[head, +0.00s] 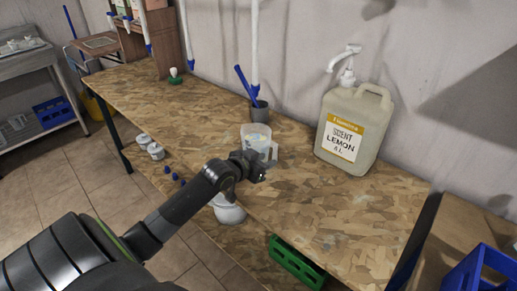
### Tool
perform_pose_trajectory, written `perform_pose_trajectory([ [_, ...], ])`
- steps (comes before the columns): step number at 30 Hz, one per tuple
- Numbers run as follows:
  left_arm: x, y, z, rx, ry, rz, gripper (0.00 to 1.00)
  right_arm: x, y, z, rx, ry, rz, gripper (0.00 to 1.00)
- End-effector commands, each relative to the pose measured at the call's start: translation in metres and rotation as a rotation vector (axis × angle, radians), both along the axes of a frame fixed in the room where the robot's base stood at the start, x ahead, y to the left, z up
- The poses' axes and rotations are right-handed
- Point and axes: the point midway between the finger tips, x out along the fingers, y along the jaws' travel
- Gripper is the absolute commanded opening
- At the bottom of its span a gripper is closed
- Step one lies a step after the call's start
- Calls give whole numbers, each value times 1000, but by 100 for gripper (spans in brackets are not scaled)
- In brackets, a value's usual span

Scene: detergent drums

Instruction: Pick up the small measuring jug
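The small measuring jug (256,138) is a clear, see-through cup with a handle on its right side. It stands upright near the middle of the wooden bench. My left gripper (264,168) is at the jug's near side, low by its handle. The fingers are small and dark here, and I cannot tell whether they are open, shut or touching the jug. My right gripper is not in view.
A large lemon scent jug with a pump (355,125) stands to the right on the bench (330,205). A grey cup with blue sticks (260,112) stands just behind the measuring jug. A green crate (297,262) and white tub (228,210) are below the front edge.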

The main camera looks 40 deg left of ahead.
Motion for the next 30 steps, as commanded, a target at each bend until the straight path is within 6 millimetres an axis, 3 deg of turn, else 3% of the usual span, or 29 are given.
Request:
perform_pose_trajectory([
  [10,39,-8,-14,-3,-1,1,32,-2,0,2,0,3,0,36],
  [20,45,-8,-17,0,0,1,32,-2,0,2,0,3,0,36],
  [28,45,-8,-17,0,0,1,0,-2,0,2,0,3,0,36],
  [30,45,-8,-17,0,0,1,0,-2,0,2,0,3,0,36],
])
